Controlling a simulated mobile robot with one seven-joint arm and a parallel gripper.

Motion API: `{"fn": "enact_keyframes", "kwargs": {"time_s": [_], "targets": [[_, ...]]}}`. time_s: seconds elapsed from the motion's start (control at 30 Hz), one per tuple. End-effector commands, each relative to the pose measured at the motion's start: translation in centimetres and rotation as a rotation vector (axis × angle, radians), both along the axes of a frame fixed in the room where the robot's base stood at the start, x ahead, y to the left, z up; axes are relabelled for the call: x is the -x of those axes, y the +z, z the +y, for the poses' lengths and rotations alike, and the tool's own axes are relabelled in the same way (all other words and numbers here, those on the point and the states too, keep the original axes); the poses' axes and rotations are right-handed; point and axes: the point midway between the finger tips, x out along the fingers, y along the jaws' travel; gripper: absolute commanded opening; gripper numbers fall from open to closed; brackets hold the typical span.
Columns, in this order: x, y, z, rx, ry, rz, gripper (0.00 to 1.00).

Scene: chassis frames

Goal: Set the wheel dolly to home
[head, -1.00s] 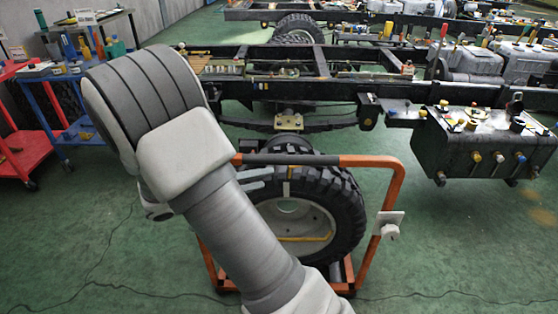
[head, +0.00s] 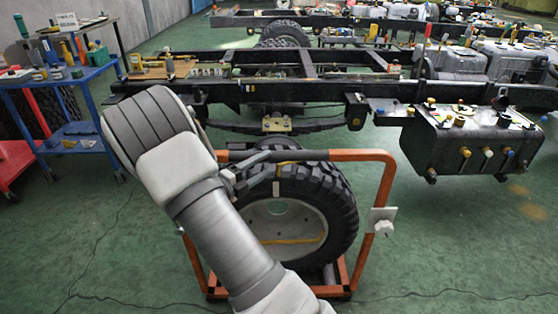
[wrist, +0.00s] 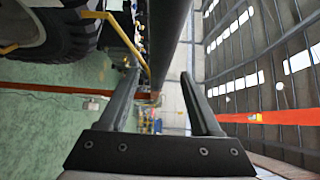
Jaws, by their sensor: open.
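The wheel dolly is an orange tube frame (head: 378,200) standing in front of me with a large black tyre (head: 340,205) in it. Its top bar has a dark handle grip (head: 300,155). My gripper (head: 268,166) is at the left part of this bar, partly hidden behind my own arm. In the wrist view my gripper (wrist: 160,73) is open, and the dark bar (wrist: 168,40) runs between its two fingers in the picture. I cannot tell whether a finger touches the bar. The dolly's lower left part is hidden by my arm.
A truck chassis (head: 210,90) stands behind the dolly, with a black tank (head: 470,150) at the right. A blue tool cart (head: 65,80) and part of a red cart (head: 12,160) are at the left. The green floor is clear at front left and right.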

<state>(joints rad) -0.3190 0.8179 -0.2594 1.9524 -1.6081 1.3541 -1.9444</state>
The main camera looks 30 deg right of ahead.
Motion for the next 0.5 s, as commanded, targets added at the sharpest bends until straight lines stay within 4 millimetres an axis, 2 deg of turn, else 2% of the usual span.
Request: {"fn": "enact_keyframes", "kwargs": {"time_s": [0.03, 0.2, 0.33, 0.5], "targets": [[-0.2, -0.3, -1.2, 0.000, -0.005, -0.001, 0.65], [-0.9, -0.2, -4.2, 0.000, -0.004, -0.001, 0.65], [-1.4, -0.1, -5.6, -0.001, -0.002, -0.002, 0.65], [-1.6, 0.0, -6.3, 0.000, 0.000, -0.001, 0.65]]}}
